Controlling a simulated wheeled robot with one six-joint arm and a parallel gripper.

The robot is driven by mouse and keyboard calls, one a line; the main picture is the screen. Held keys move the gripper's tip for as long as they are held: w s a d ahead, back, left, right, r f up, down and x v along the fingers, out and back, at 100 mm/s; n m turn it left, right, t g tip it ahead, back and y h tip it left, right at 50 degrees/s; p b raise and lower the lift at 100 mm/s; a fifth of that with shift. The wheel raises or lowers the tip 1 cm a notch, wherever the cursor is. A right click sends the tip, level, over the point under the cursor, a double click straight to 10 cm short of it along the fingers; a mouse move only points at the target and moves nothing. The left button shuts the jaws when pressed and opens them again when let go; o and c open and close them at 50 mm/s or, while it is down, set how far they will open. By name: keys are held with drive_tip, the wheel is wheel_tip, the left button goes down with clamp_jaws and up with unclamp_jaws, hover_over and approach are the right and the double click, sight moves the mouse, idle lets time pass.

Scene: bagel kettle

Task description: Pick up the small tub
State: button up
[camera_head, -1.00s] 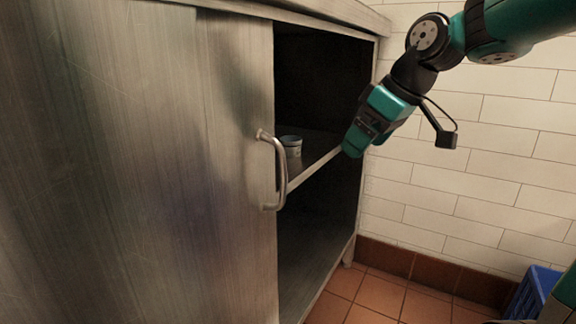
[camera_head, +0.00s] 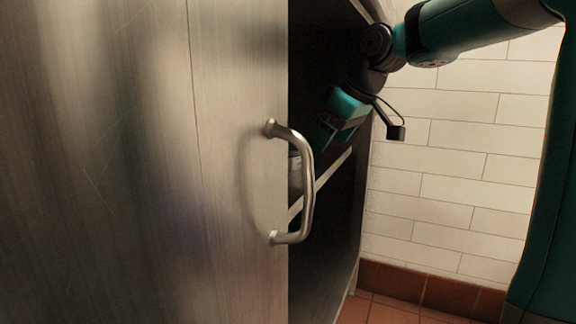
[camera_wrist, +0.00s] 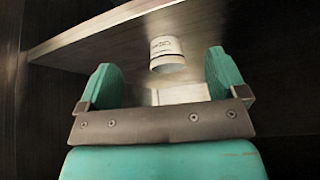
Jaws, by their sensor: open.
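The small tub (camera_wrist: 167,53) is white with dark print and a dark band near one end. In the wrist view it stands ahead of my gripper (camera_wrist: 161,62), in line with the gap between the two green fingers. The fingers are spread open with nothing held; the tub looks beyond their tips. In the head view the tub (camera_head: 295,167) is on the cabinet's shelf, partly hidden by the door edge and handle. My gripper (camera_head: 322,137) is inside the cabinet opening, above and to the right of the tub.
The metal cabinet door (camera_head: 130,160) covers the left side, and its bar handle (camera_head: 308,185) juts out close to the opening. The shelf (camera_wrist: 110,33) edge runs near my gripper. A white tiled wall (camera_head: 460,170) stands to the right.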

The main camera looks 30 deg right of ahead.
drive_tip(key=b, duration=0.2)
hover_over(297, 167)
drive_tip(key=shift+s+d, duration=0.1)
drive_tip(key=shift+d, duration=0.25)
drive_tip(key=shift+w+a+f, duration=0.1)
drive_tip(key=shift+w+a, duration=0.05)
drive_tip(key=shift+w, duration=0.2)
drive_tip(key=b+x, duration=0.4)
drive_tip(key=x, duration=0.1)
drive_tip(key=shift+s, duration=0.15)
drive_tip(key=shift+c, duration=0.2)
drive_tip(key=c, duration=1)
